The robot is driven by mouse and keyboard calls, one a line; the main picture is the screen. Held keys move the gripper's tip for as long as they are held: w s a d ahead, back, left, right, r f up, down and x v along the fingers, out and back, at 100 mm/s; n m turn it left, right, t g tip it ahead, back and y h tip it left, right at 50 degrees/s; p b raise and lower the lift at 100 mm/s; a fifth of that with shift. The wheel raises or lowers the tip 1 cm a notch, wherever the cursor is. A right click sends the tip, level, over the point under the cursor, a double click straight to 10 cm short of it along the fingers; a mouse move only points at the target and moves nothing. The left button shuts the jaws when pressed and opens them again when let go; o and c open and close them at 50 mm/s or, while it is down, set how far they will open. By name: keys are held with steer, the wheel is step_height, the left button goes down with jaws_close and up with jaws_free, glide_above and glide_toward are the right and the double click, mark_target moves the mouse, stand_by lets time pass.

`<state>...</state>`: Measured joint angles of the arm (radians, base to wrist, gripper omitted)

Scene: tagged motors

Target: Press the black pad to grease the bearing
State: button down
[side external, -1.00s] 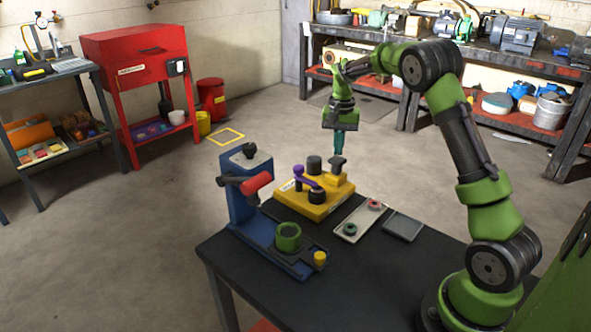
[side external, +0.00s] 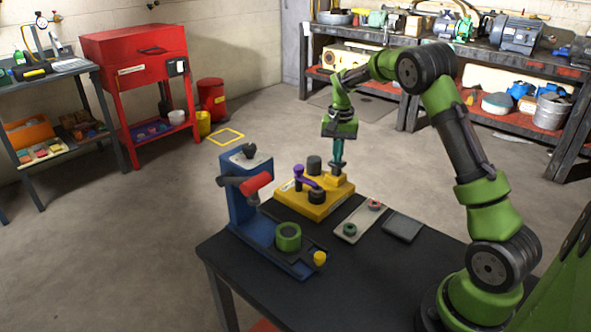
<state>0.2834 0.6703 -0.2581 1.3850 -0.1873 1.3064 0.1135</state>
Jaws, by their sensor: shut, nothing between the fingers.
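My gripper (side external: 338,164) is shut and empty, with its teal fingers pointing straight down. It is at the back right corner of the yellow block (side external: 318,211). The yellow block also carries a purple lever (side external: 306,182) and dark round posts. I cannot tell for certain which part is the bearing.
A blue fixture (side external: 243,215) with a red handle (side external: 257,184), a green ring (side external: 288,236) and a yellow knob (side external: 320,258) stands left of the block. A pale tray (side external: 351,239) with small rings and a grey plate (side external: 403,228) lie right. The table front (side external: 330,300) is clear.

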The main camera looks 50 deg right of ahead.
steer(key=shift+f, duration=0.65)
steer(key=shift+r, duration=1.9)
steer(key=shift+r, duration=0.1)
steer(key=shift+r, duration=2.9)
steer(key=shift+d, duration=0.1)
